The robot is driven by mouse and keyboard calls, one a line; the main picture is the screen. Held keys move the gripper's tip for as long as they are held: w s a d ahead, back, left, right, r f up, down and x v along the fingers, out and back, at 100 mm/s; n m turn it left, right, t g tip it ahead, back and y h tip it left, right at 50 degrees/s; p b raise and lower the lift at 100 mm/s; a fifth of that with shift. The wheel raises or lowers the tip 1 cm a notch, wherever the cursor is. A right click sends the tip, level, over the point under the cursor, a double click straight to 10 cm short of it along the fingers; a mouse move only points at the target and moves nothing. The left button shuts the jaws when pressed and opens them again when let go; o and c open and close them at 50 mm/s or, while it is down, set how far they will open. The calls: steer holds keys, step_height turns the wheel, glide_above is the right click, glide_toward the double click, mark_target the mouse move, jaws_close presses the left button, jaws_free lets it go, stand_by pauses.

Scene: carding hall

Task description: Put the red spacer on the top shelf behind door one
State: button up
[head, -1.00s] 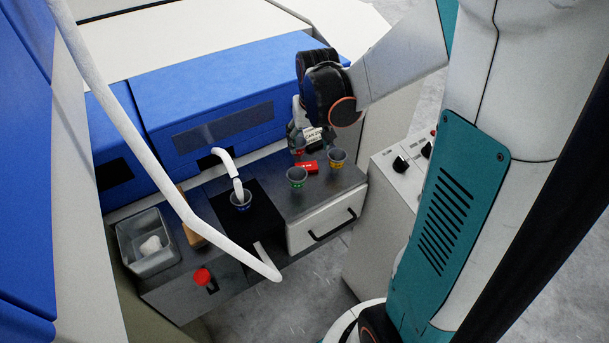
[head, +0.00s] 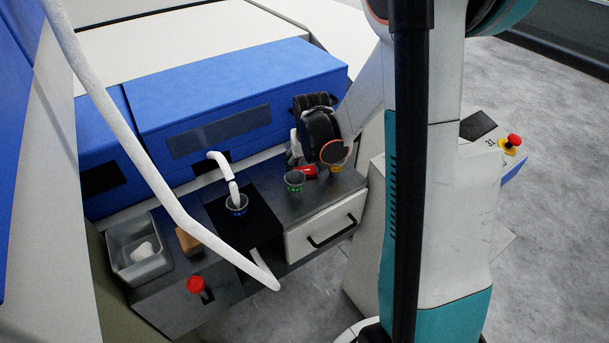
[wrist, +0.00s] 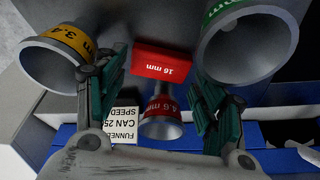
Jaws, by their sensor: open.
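The red spacer (head: 310,171), a small block marked "16 mm", lies on the dark worktop (head: 318,193). In the wrist view the red spacer (wrist: 163,62) shows ahead, between the lines of the two fingers. My gripper (wrist: 158,82) is open, with one finger on each side and nothing visibly held. In the head view my gripper (head: 294,150) is just left of the spacer and partly hidden by my wrist. Whether a finger touches the spacer I cannot tell. I see no door marked one and no top shelf.
A green-banded funnel (wrist: 248,42), a yellow-banded funnel (wrist: 62,55) and a red-banded funnel (wrist: 162,118) stand close around the spacer. A white label card (wrist: 110,127) is nearby.

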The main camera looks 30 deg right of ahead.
mark_target(305, 172)
steer(key=shift+x, duration=0.95)
steer(key=c, duration=0.8)
steer(key=shift+r, duration=0.15)
step_height(305, 172, up, 20)
steer(key=p, duration=0.6)
